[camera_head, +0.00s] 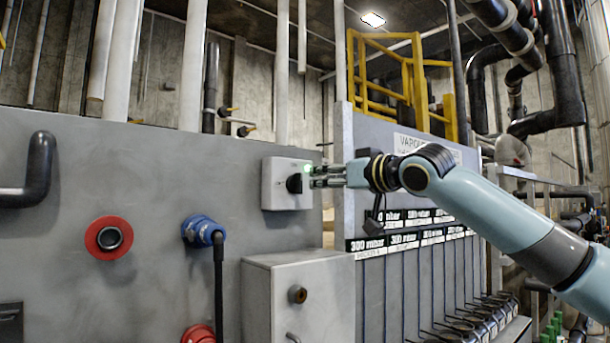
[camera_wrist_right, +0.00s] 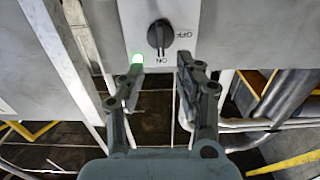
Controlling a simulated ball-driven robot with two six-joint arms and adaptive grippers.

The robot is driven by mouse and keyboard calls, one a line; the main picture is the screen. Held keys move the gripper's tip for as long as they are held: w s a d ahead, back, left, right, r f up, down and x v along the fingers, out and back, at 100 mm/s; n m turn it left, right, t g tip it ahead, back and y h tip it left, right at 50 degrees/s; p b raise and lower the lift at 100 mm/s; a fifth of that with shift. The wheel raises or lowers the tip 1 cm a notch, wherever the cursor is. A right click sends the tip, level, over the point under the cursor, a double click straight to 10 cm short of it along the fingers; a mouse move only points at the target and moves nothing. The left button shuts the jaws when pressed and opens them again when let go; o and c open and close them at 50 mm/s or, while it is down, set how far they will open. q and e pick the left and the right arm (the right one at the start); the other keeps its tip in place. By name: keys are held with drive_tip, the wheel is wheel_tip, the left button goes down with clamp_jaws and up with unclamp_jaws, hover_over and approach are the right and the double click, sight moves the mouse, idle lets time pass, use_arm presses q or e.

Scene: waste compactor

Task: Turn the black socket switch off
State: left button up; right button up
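The black socket switch is a round black knob (camera_head: 294,183) on a pale grey box (camera_head: 272,187) fixed to the grey wall panel. In the right wrist view the knob (camera_wrist_right: 159,36) has its ridge lined up with the ON mark; the OFF mark (camera_wrist_right: 183,36) is at its right. A small green light (camera_wrist_right: 137,58) glows beside ON. My right gripper (camera_head: 314,177) is just right of the box in the head view. In the wrist view it (camera_wrist_right: 160,64) is open and empty, its fingertips short of the knob and on either side of it. My left gripper is not in view.
A red-ringed socket (camera_head: 109,237) and a blue plug (camera_head: 203,231) with a black cable are on the panel at left. A grey cabinet (camera_head: 300,300) stands below the switch box. Black-and-white pressure labels (camera_head: 400,240) and hanging cables lie below my right arm.

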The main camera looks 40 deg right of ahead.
sight(302, 182)
drive_tip(key=w, duration=0.2)
drive_tip(key=w+p, duration=0.1)
drive_tip(key=w, duration=0.2)
drive_tip(key=w+p, duration=0.1)
drive_tip(key=w, duration=0.1)
drive_tip(key=shift+w+a+f, duration=0.1)
drive_tip(key=shift+w+a, duration=0.05)
drive_tip(key=shift+a, duration=0.2)
drive_tip(key=shift+c, duration=0.2)
clamp_jaws()
